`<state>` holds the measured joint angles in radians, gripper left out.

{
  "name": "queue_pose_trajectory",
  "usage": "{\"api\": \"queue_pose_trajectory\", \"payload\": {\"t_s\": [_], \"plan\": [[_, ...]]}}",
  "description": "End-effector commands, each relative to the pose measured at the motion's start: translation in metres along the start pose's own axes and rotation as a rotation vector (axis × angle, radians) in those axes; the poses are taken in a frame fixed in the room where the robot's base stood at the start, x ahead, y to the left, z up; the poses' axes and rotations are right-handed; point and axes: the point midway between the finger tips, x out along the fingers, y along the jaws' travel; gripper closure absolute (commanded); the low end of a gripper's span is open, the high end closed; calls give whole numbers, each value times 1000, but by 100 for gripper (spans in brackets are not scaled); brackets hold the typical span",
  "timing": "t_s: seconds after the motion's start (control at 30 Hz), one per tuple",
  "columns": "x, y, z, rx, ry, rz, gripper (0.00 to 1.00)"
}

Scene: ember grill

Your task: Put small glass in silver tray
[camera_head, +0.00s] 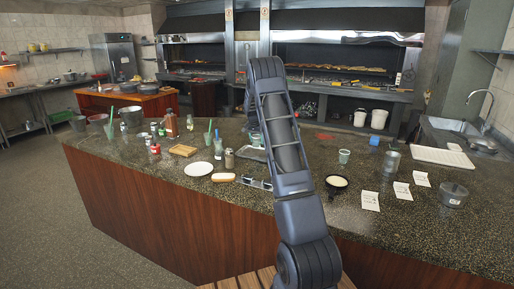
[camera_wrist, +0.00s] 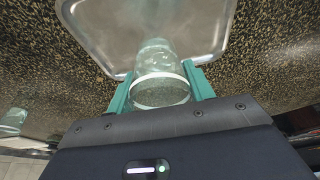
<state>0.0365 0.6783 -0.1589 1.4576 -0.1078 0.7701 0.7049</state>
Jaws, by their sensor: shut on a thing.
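In the wrist view, the teal fingers of my gripper (camera_wrist: 160,84) are shut on a small clear glass (camera_wrist: 156,62), one finger on each side. The silver tray (camera_wrist: 95,42) lies just beyond, and the glass overlaps its near edge and inner surface in the picture. I cannot tell whether the glass touches the tray. In the head view, the silver tray (camera_head: 250,153) lies on the speckled counter, partly behind my arm. The held glass (camera_head: 255,137) shows faintly beside my arm there. My gripper is hidden behind the arm in that view.
Another greenish glass (camera_head: 344,156) stands right of my arm; a glass also shows at the wrist view's left edge (camera_wrist: 12,122). A bowl (camera_head: 336,182) and paper cards (camera_head: 370,201) lie to the right. Bottles (camera_head: 218,148), a plate (camera_head: 198,169) and a board (camera_head: 183,150) stand left.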

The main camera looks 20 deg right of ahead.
Motion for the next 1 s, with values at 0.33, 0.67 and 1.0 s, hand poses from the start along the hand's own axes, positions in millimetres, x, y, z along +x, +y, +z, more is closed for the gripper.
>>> {"api": "queue_pose_trajectory", "payload": {"t_s": [0.33,0.67,1.0], "plan": [[31,0,10,-1,-1,1,74],[42,0,13,0,1,0,74],[44,0,14,0,0,0,26]]}}
